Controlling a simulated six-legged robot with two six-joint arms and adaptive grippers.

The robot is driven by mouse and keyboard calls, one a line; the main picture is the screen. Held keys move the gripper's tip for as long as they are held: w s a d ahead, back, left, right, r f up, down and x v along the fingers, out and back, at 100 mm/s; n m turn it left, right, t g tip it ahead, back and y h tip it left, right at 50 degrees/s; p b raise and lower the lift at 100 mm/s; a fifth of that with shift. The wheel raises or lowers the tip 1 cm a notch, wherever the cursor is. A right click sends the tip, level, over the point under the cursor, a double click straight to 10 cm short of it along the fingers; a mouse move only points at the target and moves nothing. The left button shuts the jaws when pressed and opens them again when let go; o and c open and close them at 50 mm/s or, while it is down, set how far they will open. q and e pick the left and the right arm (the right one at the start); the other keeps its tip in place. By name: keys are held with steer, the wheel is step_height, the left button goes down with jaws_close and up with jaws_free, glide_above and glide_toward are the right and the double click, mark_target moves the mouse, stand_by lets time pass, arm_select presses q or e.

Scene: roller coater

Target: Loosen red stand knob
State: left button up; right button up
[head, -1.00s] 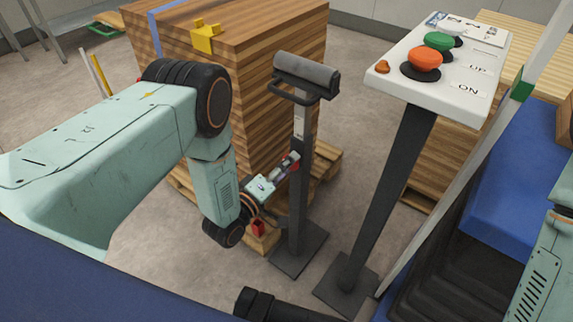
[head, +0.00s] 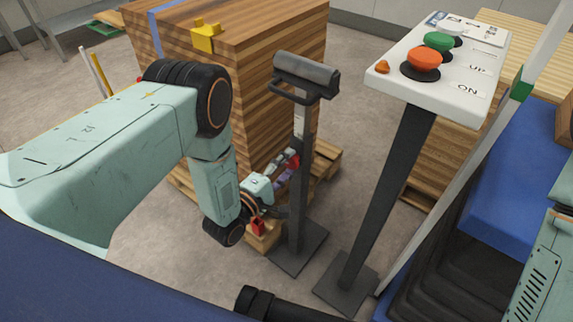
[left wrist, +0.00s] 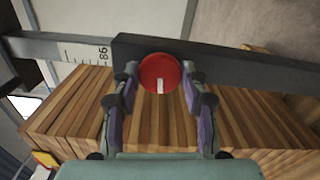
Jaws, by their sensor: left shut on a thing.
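The red knob (left wrist: 160,73) sits on the dark post of the roller stand (left wrist: 240,62) in the left wrist view. It is round, with a white mark pointing down in that picture. My left gripper (left wrist: 160,78) is shut on the knob, one finger on each side. In the head view the left gripper (head: 288,163) is at the post of the roller stand (head: 300,190), and the knob is mostly hidden by the fingers. The stand carries a grey roller (head: 306,72) on top and stands upright on a flat base. My right gripper is not in view.
A stack of wooden boards (head: 240,60) on a pallet stands close behind the roller stand. A control panel (head: 440,60) with green and orange buttons stands to the right on a slanted post. Blue machinery (head: 515,190) lies further right. Grey floor is open at the left.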

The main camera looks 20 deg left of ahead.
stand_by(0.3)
arm_select(q)
steer(key=o, duration=1.1)
steer(key=shift+o, duration=0.2)
steer(key=v, duration=1.2)
